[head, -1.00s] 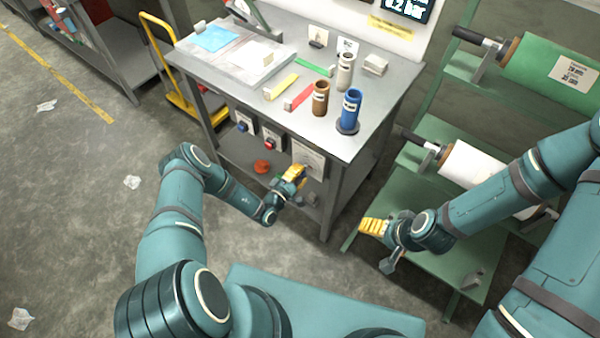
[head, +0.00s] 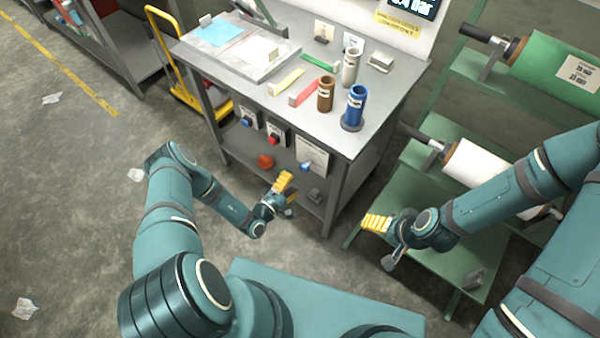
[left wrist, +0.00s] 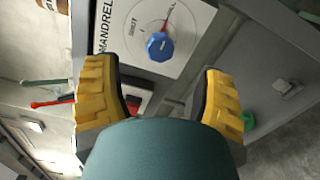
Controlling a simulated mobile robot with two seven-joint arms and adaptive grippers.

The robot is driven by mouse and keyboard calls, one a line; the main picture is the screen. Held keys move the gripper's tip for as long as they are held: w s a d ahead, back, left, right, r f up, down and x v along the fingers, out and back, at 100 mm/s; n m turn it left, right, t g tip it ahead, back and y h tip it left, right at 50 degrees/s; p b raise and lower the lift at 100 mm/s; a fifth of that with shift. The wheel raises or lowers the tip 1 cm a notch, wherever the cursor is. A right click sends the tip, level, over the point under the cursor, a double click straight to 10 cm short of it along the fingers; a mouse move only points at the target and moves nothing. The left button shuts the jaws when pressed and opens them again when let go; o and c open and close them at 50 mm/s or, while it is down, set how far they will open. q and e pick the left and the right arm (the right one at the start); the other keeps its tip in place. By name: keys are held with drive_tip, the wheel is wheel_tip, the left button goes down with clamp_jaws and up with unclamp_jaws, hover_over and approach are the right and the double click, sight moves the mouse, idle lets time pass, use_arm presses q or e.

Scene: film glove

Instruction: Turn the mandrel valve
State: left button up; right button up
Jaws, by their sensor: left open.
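The mandrel valve is a blue knob (left wrist: 160,46) on a white panel (left wrist: 118,28) marked MANDREL. A red line runs from the knob toward the panel's upper right; the word SHUT is left of it. In the head view the knob (head: 306,167) sits on the bench's front, below the top. My left gripper (head: 285,181) is open and empty, apart from the knob, to its lower left in the head view. In the left wrist view the knob shows beyond the gap between my yellow fingers (left wrist: 163,98). My right gripper (head: 377,222) is away to the right; its opening is unclear.
Panels with a blue knob (head: 247,122) and a red knob (head: 273,140) are left of the mandrel panel. The grey bench (head: 395,97) carries brown, blue and grey cylinders. A green rack (head: 395,185) with rolls stands right. An orange-red object (head: 266,161) is on the lower shelf.

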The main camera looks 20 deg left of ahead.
use_arm(q)
drive_tip(key=shift+v, duration=2.4)
drive_tip(key=shift+d, duration=0.1)
drive_tip(key=s+d+r+m+g+h+b, duration=0.1)
drive_tip(key=s+d+m+g+h, duration=0.3)
drive_tip(key=d+g, duration=0.3)
drive_tip(key=s+d+r+m+g+h+b, duration=0.2)
drive_tip(key=s+d+m+g+h, duration=0.1)
drive_tip(key=s+d+g+h, duration=0.25)
drive_tip(key=s+m+g+y+b, duration=0.2)
drive_tip(key=s+m+g+y, duration=0.2)
drive_tip(key=s+g+y, duration=0.3)
drive_tip(key=w+a+r+m+t+y+b, duration=0.1)
drive_tip(key=w+r+m+t+y+b, duration=0.2)
drive_tip(key=w+t+y, duration=0.1)
drive_tip(key=shift+w+a+r+m+y, duration=0.35)
drive_tip(key=shift+w+y, duration=0.1)
drive_tip(key=shift+w, duration=0.45)
drive_tip(key=shift+t, duration=0.25)
idle(2.0)
